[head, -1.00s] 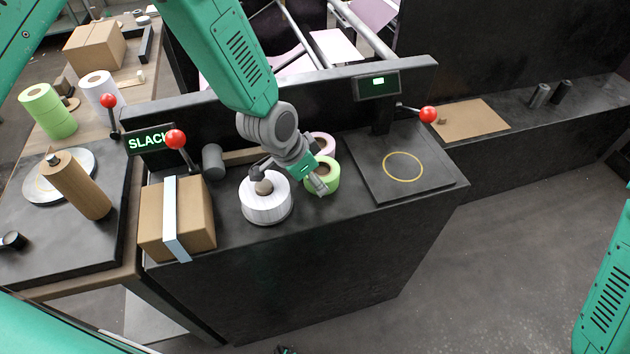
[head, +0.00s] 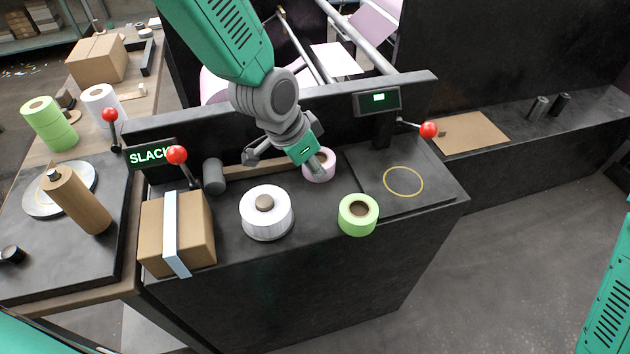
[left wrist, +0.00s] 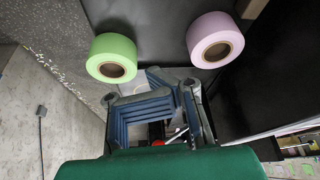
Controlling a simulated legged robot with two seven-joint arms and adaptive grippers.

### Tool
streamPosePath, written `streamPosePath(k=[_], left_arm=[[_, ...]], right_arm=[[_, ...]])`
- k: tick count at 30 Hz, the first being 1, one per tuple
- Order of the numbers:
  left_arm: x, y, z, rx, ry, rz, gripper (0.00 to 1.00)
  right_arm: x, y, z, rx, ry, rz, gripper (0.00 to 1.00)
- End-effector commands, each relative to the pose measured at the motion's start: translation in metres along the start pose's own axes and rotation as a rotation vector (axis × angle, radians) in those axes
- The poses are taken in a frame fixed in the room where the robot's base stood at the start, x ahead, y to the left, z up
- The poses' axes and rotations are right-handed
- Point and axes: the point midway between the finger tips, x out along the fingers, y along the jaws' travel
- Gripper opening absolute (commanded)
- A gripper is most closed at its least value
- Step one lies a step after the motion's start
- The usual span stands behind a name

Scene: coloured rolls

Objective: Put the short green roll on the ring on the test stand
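The short green roll (head: 345,221) stands on the dark bench near its front edge, just left of the test stand (head: 436,190). The yellow ring (head: 403,181) on the stand's plate is bare. My left gripper (head: 285,165) is open and empty, with its fingers spread, behind and left of the green roll. In the left wrist view the gripper (left wrist: 150,95) has its fingers apart, and the green roll (left wrist: 103,47) is beyond them to the left, untouched. My right gripper is out of view; only part of the right arm shows at the right edge.
A pink roll (head: 329,172) sits behind the gripper, partly hidden by a finger. A white roll (head: 255,220), a strapped carton (head: 195,225) and a grey cylinder (head: 213,176) stand to the left. A red-knobbed lever (head: 428,130) and a display (head: 378,99) rise behind the stand.

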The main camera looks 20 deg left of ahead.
Motion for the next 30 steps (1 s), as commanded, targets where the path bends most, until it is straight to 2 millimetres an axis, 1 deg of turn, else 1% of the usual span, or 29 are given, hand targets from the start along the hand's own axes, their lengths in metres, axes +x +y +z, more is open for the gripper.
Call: streamPosePath(k=[1,3,12,13,14,15,17,18,19,20,28,30], left_arm=[[-0.0049,-0.0004,-0.0026,0.000,0.002,-0.001,0.00],[-0.0079,-0.0004,-0.0040,0.000,0.002,-0.001,0.00],[-0.0094,-0.0003,-0.0045,0.000,0.003,-0.001,0.00],[-0.0095,-0.0004,-0.0045,0.000,0.003,-0.001,0.08],[-0.0094,-0.0004,-0.0046,0.000,0.003,-0.001,0.19],[-0.0094,-0.0005,-0.0046,0.000,0.003,-0.001,0.33],[-0.0094,-0.0005,-0.0047,0.000,0.003,-0.002,0.54],[-0.0094,-0.0006,-0.0047,0.000,0.003,-0.002,0.68],[-0.0094,-0.0006,-0.0047,0.000,0.003,-0.002,0.79],[-0.0094,-0.0006,-0.0047,0.000,0.003,-0.002,0.80],[-0.0098,-0.0007,-0.0048,0.000,0.003,-0.002,0.80],[-0.0126,-0.0009,-0.0051,-0.001,0.004,-0.002,0.80]], right_arm=[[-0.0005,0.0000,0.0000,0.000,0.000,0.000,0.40],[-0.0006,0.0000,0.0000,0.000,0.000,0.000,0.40],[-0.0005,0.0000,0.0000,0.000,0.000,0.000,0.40],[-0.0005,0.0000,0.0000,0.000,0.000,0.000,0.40],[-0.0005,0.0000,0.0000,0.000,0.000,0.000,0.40],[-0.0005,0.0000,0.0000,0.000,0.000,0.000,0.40],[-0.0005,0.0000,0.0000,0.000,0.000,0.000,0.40],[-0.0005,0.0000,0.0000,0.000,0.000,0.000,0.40],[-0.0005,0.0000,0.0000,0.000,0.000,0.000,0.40],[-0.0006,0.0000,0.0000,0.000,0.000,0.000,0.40],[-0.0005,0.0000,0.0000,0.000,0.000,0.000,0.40],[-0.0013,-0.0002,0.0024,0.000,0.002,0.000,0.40]])
